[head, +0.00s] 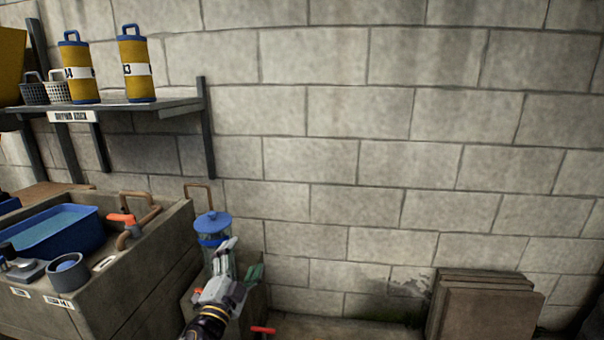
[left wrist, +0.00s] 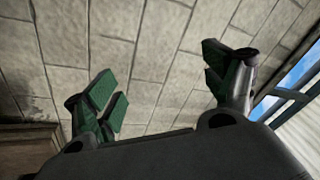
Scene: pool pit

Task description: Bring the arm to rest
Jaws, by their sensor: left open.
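My left gripper (head: 240,259) shows in the lower middle of the head view, its arm coming up from the bottom edge. In the left wrist view its two green-padded fingers (left wrist: 165,85) stand wide apart with nothing between them, and the block wall lies beyond. In the head view the gripper overlaps a clear canister with a blue lid (head: 212,222); I cannot tell whether they touch. My right gripper is not in view.
A concrete sink (head: 150,278) with a blue basin (head: 55,236) stands at the left. A wall shelf (head: 185,104) holds yellow canisters (head: 134,62) and baskets. Stacked brown slabs (head: 487,312) lean at the lower right. The block wall between is bare.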

